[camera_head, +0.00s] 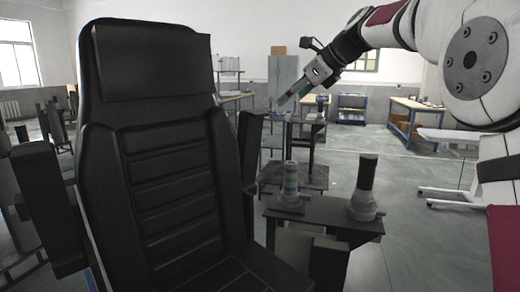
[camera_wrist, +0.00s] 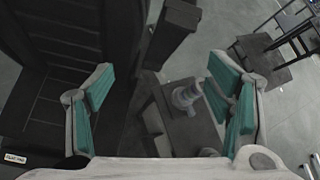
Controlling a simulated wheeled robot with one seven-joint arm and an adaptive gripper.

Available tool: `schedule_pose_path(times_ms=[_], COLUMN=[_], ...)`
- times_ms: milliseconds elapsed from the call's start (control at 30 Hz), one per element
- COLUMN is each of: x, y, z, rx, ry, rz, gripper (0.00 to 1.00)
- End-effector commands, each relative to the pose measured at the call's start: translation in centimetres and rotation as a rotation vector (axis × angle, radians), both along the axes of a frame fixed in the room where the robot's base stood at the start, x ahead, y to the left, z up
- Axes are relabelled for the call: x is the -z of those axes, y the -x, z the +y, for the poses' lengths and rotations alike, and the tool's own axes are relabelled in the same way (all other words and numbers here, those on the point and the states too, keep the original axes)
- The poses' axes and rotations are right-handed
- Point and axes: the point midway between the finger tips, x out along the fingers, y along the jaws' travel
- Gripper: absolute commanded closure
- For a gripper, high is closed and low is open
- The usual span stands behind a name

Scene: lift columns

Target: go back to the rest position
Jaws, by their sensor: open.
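My gripper (camera_head: 292,97) is raised at the upper middle of the head view, at the end of my arm reaching in from the right. In the wrist view its two teal-padded fingers (camera_wrist: 160,82) are spread wide apart, with nothing held between them. A banded lift column (camera_head: 291,183) and a dark-topped lift column (camera_head: 365,188) stand upright on a small dark stand (camera_head: 325,213), below my gripper in the head view. The banded column also shows beyond the fingers in the wrist view (camera_wrist: 186,96). The right finger hides part of the stand there.
A large black seat (camera_head: 165,165) with armrests fills the left of the head view. Its right armrest (camera_wrist: 172,32) shows near the fingers in the wrist view. Workbenches (camera_head: 415,118) and a grey cabinet (camera_head: 283,78) stand farther back.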

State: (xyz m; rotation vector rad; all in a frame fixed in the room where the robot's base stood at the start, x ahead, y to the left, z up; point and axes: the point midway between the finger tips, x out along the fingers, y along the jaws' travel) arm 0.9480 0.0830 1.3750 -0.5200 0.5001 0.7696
Motion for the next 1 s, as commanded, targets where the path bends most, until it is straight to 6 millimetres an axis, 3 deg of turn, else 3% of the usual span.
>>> schedule_pose_path(times_ms=[33, 167, 467, 767, 1000], x=[-0.1, 0.6, 3.7, 9.0, 14.5], y=[1.9, 6.3, 17.4, 28.9, 38.0], z=[-0.1, -0.6, -2.1, -4.1, -6.0], rx=[-0.039, -0.158, -0.482, -0.875, -1.238], ry=[0.066, 0.249, 0.647, 1.003, 1.244], rz=[-0.022, -0.079, -0.189, -0.274, -0.334], gripper=[0.27, 0.27, 0.27, 0.27, 0.27])
